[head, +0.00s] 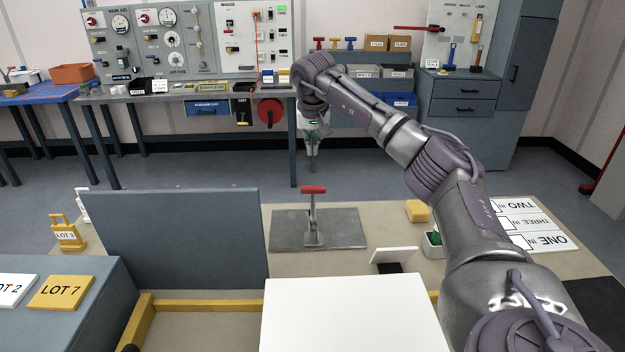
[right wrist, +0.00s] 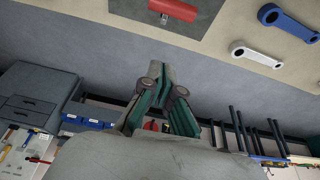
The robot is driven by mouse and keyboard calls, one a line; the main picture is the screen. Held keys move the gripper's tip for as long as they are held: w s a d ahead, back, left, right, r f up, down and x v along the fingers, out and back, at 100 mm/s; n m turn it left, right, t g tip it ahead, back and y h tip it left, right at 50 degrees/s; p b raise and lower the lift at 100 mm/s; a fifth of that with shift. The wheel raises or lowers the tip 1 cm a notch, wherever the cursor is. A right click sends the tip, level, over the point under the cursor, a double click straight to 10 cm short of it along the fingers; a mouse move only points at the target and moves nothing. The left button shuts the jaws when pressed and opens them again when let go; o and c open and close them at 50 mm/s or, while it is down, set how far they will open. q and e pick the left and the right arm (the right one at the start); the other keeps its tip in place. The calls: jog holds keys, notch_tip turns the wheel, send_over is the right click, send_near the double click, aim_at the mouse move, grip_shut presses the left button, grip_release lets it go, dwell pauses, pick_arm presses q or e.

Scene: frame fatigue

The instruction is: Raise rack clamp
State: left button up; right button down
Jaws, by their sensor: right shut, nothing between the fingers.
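The clamp has a red handle (head: 313,190) on an upright grey lever, mounted on a flat grey plate (head: 345,230) on the beige table. The red handle also shows at the top edge of the right wrist view (right wrist: 174,9). My right gripper (head: 312,153) points down and appears above and beyond the handle in the head view, apart from it. In the right wrist view its fingers (right wrist: 158,75) are shut with nothing between them, and a gap separates them from the handle. My left gripper is not in view.
A tall grey panel (head: 175,240) stands left of the clamp plate. A yellow block (head: 418,211) and a small white tray (head: 432,246) lie to the right. A large white surface (head: 350,315) is in front. Blue (right wrist: 290,22) and white (right wrist: 256,53) link-shaped parts show in the wrist view.

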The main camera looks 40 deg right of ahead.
jog(key=p, duration=0.1)
send_over(313, 203)
jog(key=w+d, duration=0.5)
jog(key=w, duration=0.1)
notch_tip(313, 203, down, 10)
jog(key=shift+s+a+r+p, duration=0.1)
jog(key=shift+s+a+p, duration=0.15)
jog(key=shift+s+a, duration=0.6)
jog(key=shift+s+a+r+p, duration=0.1)
jog(key=shift+s+a+p, duration=0.15)
jog(key=shift+s+a, duration=0.5)
jog(key=shift+s+d, duration=0.15)
jog(key=shift+s, duration=0.05)
